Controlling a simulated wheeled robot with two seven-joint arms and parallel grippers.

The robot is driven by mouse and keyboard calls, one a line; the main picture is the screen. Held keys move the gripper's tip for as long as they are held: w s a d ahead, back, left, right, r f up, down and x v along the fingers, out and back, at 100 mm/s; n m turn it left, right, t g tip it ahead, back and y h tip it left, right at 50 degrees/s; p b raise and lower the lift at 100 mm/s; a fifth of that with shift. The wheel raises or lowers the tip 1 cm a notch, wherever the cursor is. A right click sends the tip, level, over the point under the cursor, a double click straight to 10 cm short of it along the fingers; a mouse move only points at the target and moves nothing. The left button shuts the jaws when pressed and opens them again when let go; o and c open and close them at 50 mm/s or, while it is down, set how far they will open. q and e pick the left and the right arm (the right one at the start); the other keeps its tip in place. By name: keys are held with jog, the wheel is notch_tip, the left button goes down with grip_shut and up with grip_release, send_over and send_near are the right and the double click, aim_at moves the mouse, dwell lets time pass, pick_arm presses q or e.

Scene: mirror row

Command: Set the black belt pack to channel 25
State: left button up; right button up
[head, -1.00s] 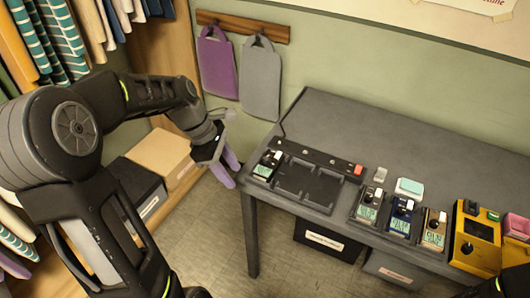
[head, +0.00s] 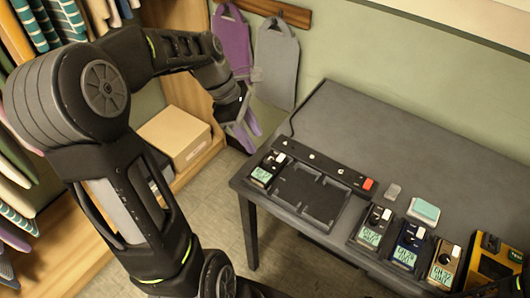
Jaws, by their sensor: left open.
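Two dark belt packs could be the black one. One (head: 267,171) sits at the left end of the charger tray (head: 309,197); the other (head: 373,229) stands right of the tray, beside a navy pack (head: 409,246). Both have a lit display and a light knob or switch on top; I cannot read the digits surely. My left gripper (head: 247,130), with lilac fingers, is open and empty, beyond the table's left edge and up-left of the tray's pack, apart from it. My right gripper's fingers do not show.
A tan pack (head: 443,264) and a yellow unit (head: 495,262) continue the row on the grey table (head: 400,140). The table's back is clear.

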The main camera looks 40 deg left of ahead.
aim_at(267, 160)
pick_arm(q)
jog(key=shift+x, duration=3.9)
jog(key=shift+c, duration=0.3)
grip_shut()
